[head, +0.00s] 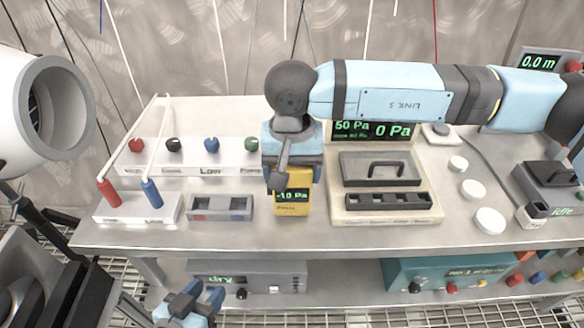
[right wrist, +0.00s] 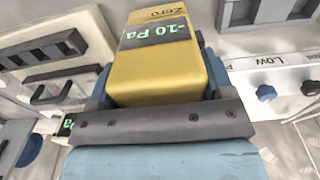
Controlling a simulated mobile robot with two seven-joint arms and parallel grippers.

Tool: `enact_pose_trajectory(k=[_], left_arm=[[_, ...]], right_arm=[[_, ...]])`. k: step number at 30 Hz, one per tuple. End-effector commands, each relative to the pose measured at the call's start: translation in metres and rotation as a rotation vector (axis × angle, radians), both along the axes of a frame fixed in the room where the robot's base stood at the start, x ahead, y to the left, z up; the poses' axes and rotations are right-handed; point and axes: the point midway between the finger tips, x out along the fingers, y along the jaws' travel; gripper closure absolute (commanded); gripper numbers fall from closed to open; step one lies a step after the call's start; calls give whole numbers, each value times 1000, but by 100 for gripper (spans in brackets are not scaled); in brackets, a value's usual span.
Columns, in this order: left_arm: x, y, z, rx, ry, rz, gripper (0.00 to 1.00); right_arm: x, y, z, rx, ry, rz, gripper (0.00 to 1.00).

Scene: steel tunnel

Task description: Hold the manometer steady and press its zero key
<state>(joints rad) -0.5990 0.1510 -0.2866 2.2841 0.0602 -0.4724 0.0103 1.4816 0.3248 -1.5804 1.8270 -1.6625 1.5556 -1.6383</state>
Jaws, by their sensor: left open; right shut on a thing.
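The manometer (head: 292,205) is a yellow box with a dark display reading -10 Pa in green. It stands near the front of the table, and its upper part is hidden by my right gripper (head: 292,165) in the head view. My right gripper is shut on the manometer (right wrist: 160,75), with a jaw along each side in the right wrist view. The word Zero shows on the yellow face beside the display; I cannot make out the key itself. My left gripper (head: 192,296) is open and empty at the bottom of the head view, below the table's front edge and left of the manometer.
A grey block with red and blue marks (head: 220,207) lies left of the manometer. A tray with a dark handled lid (head: 380,168) is on the right. Red and blue probes (head: 151,193) stand at the left. Several white discs (head: 490,220) lie farther right. The table's front strip is clear.

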Motion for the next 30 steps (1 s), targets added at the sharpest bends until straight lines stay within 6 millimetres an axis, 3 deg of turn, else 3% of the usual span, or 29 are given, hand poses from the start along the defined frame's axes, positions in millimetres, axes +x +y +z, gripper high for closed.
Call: enact_pose_trajectory(k=[6, 30], left_arm=[[4, 0, 7, 2, -20, -7, 57], [1, -1, -13, -1, -1, -2, 57]], right_arm=[[0, 0, 1, 1, -1, 0, 54], [0, 0, -12, 1, 0, 0, 54]])
